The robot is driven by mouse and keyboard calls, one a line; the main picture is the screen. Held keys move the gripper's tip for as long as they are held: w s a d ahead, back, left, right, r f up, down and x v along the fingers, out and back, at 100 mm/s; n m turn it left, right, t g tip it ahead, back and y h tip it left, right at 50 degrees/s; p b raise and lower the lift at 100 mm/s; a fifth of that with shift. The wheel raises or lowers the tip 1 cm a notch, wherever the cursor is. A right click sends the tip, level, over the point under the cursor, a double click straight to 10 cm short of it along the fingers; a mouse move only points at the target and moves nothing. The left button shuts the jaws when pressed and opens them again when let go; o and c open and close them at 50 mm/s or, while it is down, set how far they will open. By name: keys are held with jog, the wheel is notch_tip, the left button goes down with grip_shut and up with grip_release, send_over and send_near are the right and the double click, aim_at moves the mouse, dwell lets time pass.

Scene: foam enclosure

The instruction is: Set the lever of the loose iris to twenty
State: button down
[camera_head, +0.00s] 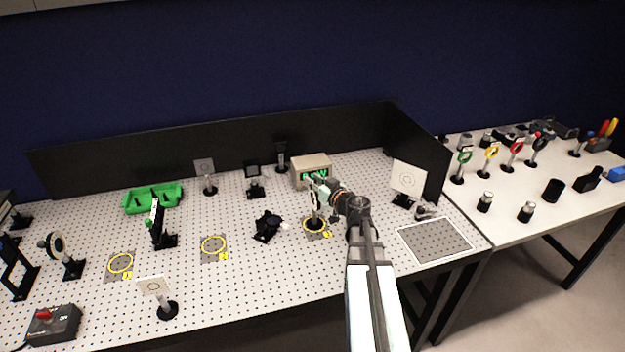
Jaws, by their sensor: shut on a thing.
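A post-mounted iris (314,203) stands upright on a black base within the right-hand yellow ring of the perforated board (110,290). My gripper (317,187) is at the top of this iris, shut on part of it. The fingers cover much of the iris, so its lever and scale marks are too small or hidden to read. I cannot tell whether the fingers hold the lever or the rim. A display box (311,168) with green characters stands just behind; its reading is partly covered by my gripper.
Two more yellow rings (213,248) (120,263) are empty. A dark mount with a white tip (268,225) lies left of the iris; a white target card (408,178) stands right. A white-outlined square (434,240) is clear. Black panels (230,145) bound the back and right.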

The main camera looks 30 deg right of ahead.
jog(key=c, duration=1)
grip_release()
jog(key=shift+o, duration=0.2)
jog(key=s, duration=0.7)
jog(key=shift+s+d+r, duration=0.2)
jog(key=shift+d+r, duration=0.1)
jog(key=shift+r, duration=0.1)
